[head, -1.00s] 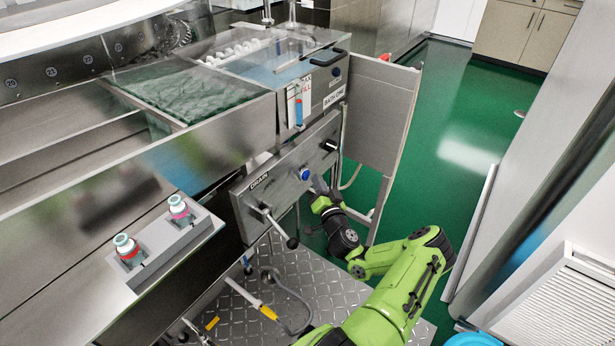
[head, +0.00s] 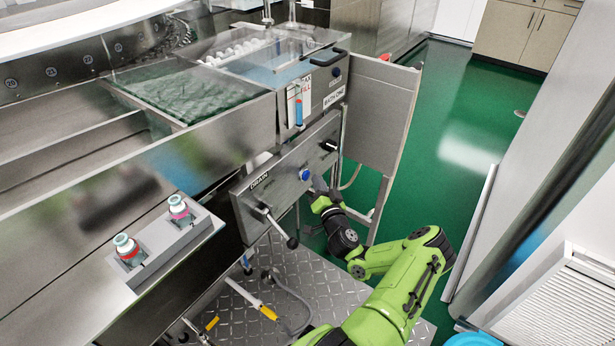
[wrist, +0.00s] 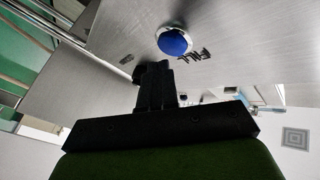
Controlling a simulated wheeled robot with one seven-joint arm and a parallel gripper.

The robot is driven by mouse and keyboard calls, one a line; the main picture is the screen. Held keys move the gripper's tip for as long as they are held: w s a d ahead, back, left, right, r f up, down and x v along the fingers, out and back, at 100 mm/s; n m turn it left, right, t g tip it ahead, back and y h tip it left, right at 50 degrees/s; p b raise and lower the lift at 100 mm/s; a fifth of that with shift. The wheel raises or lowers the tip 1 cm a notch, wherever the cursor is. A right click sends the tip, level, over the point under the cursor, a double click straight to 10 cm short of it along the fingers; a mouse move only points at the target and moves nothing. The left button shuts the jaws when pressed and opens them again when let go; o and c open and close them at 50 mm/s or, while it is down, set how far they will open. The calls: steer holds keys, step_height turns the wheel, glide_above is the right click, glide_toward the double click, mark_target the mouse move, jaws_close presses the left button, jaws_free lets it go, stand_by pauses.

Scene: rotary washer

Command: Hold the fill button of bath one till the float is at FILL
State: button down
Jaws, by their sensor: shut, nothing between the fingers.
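The blue fill button (head: 305,174) of bath one sits on the steel front panel (head: 275,190). In the wrist view the button (wrist: 175,41) is round and domed, with the word FILL beside it. My gripper (head: 318,186) is at the panel, just right of and below the button. In the wrist view my shut, empty fingers (wrist: 154,72) end just short of the button in the picture; I cannot tell whether they touch the panel. The level gauge (head: 299,106) shows a blue column under a red mark; its exact float height is too small to read.
A drain lever (head: 278,226) sticks out left of the button, and a black knob (head: 329,145) is to its right. A steel side panel (head: 382,125) stands open behind my gripper. Two bottles (head: 127,246) sit in a holder at left.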

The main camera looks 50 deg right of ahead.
steer(key=shift+w, duration=0.4)
steer(key=shift+w+a, duration=0.1)
steer(key=shift+w, duration=0.3)
stand_by(2.0)
steer(key=shift+s, duration=0.1)
stand_by(0.7)
steer(key=shift+s, duration=0.7)
steer(key=shift+s, duration=0.1)
steer(key=s, duration=0.3)
steer(key=s+p, duration=0.1)
steer(key=shift+s+d, duration=0.3)
steer(key=shift+s, duration=0.1)
steer(key=shift+f, duration=0.1)
